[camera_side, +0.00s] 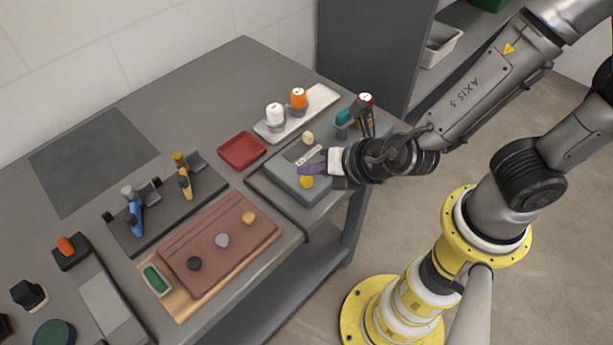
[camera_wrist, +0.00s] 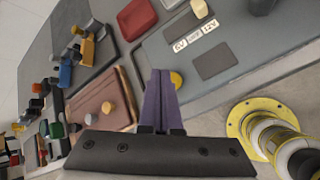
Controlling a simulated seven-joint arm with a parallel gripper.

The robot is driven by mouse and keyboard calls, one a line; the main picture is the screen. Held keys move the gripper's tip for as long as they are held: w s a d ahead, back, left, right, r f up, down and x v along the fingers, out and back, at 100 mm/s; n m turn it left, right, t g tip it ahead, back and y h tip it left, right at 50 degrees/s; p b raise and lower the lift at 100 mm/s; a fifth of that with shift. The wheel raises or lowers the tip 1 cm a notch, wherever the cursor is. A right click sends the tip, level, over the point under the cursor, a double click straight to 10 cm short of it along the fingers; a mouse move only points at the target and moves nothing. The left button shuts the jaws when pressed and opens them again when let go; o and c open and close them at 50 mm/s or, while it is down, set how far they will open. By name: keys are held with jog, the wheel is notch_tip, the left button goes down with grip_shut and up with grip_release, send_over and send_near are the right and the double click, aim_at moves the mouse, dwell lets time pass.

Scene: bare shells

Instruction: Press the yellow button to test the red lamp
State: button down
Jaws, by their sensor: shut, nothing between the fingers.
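The yellow button (camera_side: 307,182) sits on top of a grey-blue box (camera_side: 287,186) at the table's right edge. In the wrist view the yellow button (camera_wrist: 177,79) shows just right of my fingertips, partly behind them. My gripper (camera_side: 304,169) is over the box with its purple fingers together and empty; they also show in the wrist view (camera_wrist: 160,74). I cannot tell whether they touch the box.
A cream knob (camera_side: 308,137) and a label strip (camera_wrist: 194,37) are on the box. A pale tray (camera_side: 326,101) holds a white and an orange piece. A red tray (camera_side: 242,151) lies left of the box. A brown board (camera_side: 220,243) with knobs lies nearer the front.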

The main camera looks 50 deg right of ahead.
aim_at(311, 187)
jog(key=shift+f, duration=0.15)
jog(key=shift+f, duration=0.2)
jog(key=shift+f, duration=0.45)
dwell(0.9)
jog(key=shift+r, duration=0.85)
notch_tip(311, 187, up, 5)
dwell(0.5)
dwell(0.4)
